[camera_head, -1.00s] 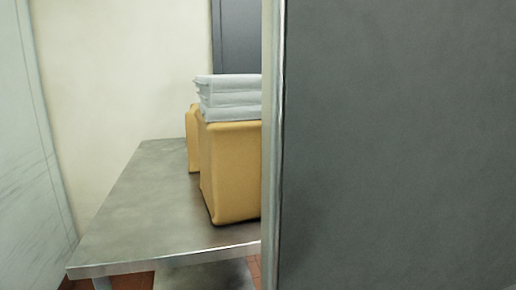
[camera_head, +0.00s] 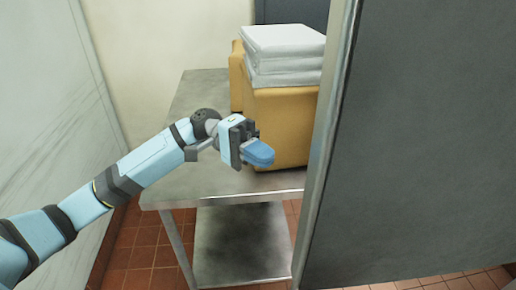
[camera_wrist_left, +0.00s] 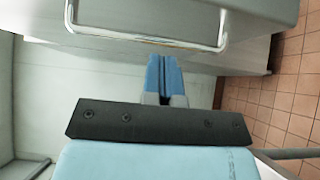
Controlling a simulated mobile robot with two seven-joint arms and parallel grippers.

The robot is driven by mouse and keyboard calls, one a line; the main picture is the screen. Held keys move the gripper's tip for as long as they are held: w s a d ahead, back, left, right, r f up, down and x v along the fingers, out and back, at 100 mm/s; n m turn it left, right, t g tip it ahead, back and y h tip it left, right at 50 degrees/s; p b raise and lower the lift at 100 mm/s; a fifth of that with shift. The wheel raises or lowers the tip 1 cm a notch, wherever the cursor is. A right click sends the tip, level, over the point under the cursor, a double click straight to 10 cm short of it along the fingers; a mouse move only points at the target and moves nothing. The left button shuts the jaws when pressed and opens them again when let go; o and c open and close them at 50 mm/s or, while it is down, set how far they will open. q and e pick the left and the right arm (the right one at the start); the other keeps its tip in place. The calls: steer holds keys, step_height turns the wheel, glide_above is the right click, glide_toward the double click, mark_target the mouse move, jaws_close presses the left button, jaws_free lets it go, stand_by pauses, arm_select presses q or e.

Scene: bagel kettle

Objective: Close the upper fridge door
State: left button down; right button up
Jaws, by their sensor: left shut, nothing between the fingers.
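A large dark grey panel with a metal edge, which looks like the open upper fridge door (camera_head: 425,150), fills the right of the head view. Its lower edge hangs above the floor. My left gripper (camera_head: 262,154) is shut and empty, left of the panel's edge and apart from it, in front of the yellow boxes. In the left wrist view my blue fingers (camera_wrist_left: 164,76) are together, just below a metal bar handle (camera_wrist_left: 145,40) on a grey surface. I cannot tell which door that handle belongs to. My right gripper is not in view.
A steel table (camera_head: 185,105) with a lower shelf (camera_head: 235,245) stands behind my left arm. Yellow boxes (camera_head: 282,125) on it carry folded white cloths (camera_head: 285,42). A pale wall panel (camera_head: 45,110) is at the left. Red tiled floor (camera_head: 140,258) shows below.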

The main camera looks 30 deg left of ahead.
arm_select(q)
steer(key=s+d+p, duration=0.2)
steer(key=s+d, duration=0.3)
steer(key=d, duration=0.2)
steer(key=shift+d, duration=0.4)
steer(key=shift+s, duration=0.1)
